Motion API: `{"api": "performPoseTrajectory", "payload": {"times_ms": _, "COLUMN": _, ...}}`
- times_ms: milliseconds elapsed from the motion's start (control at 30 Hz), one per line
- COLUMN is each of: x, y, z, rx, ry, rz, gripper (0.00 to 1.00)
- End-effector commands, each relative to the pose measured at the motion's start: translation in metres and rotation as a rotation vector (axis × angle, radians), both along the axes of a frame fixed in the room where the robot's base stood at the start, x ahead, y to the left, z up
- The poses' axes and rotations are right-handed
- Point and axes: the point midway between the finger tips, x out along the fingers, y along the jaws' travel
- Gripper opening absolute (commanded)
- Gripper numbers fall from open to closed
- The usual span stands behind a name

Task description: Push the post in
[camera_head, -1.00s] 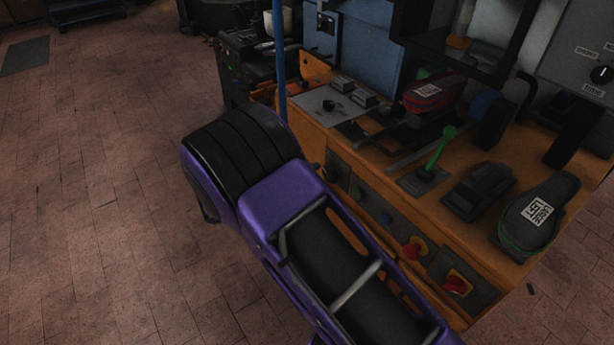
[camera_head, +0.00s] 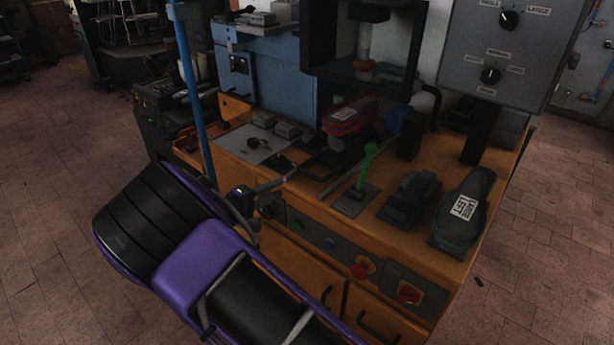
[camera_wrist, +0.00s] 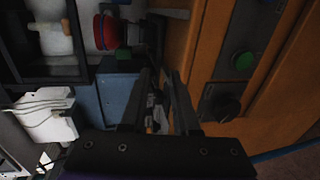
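A red shoe or last (camera_head: 350,115) with a white label sits on the orange bench (camera_head: 312,203), below the dark press frame; it shows in the wrist view as a red piece (camera_wrist: 104,30). A dark support (camera_wrist: 122,53) is beside it there, perhaps the post; I cannot tell how far in it is. My gripper (camera_head: 288,173) is at the bench's front left edge, its fingers pointing toward the bench top. In the wrist view the two black fingers (camera_wrist: 159,73) are apart with a narrow gap, with nothing clearly held.
A green-handled lever (camera_head: 364,170), a black block (camera_head: 410,200) and a dark labelled shoe (camera_head: 462,210) stand on the bench right. A grey control box (camera_head: 500,50) hangs at upper right. A blue pole (camera_head: 190,90) rises at left.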

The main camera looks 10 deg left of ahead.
Motion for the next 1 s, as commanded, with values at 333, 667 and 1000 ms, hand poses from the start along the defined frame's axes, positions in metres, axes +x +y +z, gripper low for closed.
{"api": "performPoseTrajectory", "payload": {"times_ms": 333, "x": 0.063, "y": -0.044, "z": -0.017, "rx": -0.002, "ry": 0.0, "rz": -0.003, "gripper": 0.29}}
{"api": "performPoseTrajectory", "payload": {"times_ms": 667, "x": 0.106, "y": -0.072, "z": -0.028, "rx": -0.001, "ry": -0.001, "rz": 0.0, "gripper": 0.29}}
{"api": "performPoseTrajectory", "payload": {"times_ms": 1000, "x": 0.114, "y": -0.077, "z": -0.03, "rx": -0.001, "ry": -0.001, "rz": 0.0, "gripper": 0.29}}
